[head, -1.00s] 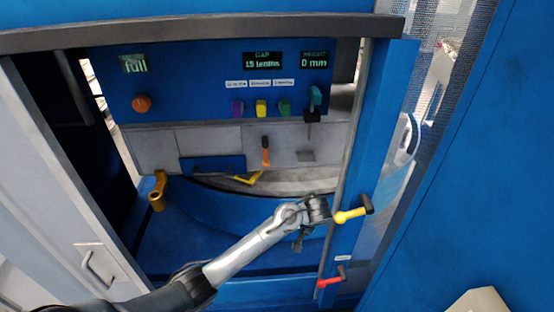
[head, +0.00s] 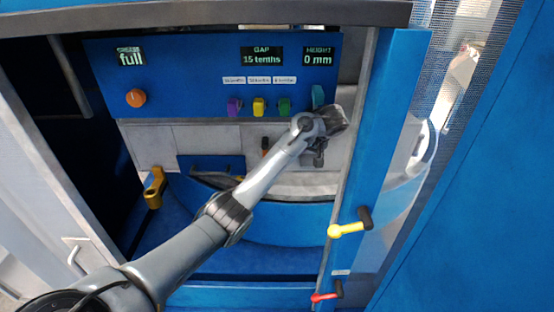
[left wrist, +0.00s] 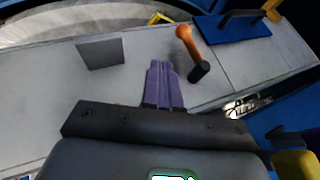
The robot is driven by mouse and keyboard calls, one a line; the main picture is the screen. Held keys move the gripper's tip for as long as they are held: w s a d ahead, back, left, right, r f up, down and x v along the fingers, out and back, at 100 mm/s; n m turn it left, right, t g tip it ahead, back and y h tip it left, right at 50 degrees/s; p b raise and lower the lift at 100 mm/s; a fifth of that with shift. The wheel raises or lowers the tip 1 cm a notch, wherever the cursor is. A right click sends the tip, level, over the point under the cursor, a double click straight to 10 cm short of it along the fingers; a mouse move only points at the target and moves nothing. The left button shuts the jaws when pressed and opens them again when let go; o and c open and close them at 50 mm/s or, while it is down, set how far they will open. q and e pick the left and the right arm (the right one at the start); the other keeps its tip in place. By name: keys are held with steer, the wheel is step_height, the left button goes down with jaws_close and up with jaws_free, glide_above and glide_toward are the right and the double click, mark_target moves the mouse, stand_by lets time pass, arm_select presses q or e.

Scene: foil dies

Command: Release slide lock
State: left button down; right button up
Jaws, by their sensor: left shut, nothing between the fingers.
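My left gripper shows its narrow purple fingers closed together in the left wrist view (left wrist: 163,82), with nothing between them. They point at the grey panel, between a small grey plate (left wrist: 100,52) and an orange lever with a black end (left wrist: 190,48). The fingers appear apart from both. A yellow-handled lever (head: 347,229) and a red-handled lever (head: 327,295) sit on the right post. No readable label shows which part is the slide lock.
The blue control panel (head: 190,80) holds displays and several coloured knobs. A yellow bracket (head: 154,188) is at left, and a blue plate with a black handle (left wrist: 232,24) lies beyond the orange lever. The blue post (head: 385,150) bounds the right side.

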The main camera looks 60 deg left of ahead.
arm_select(q)
steer(key=s+a+f+p, duration=0.3)
steer(key=a+f+p, duration=0.1)
steer(key=a+f, duration=0.4)
steer(key=shift+s+a, duration=0.3)
steer(key=shift+a, duration=0.1)
stand_by(0.6)
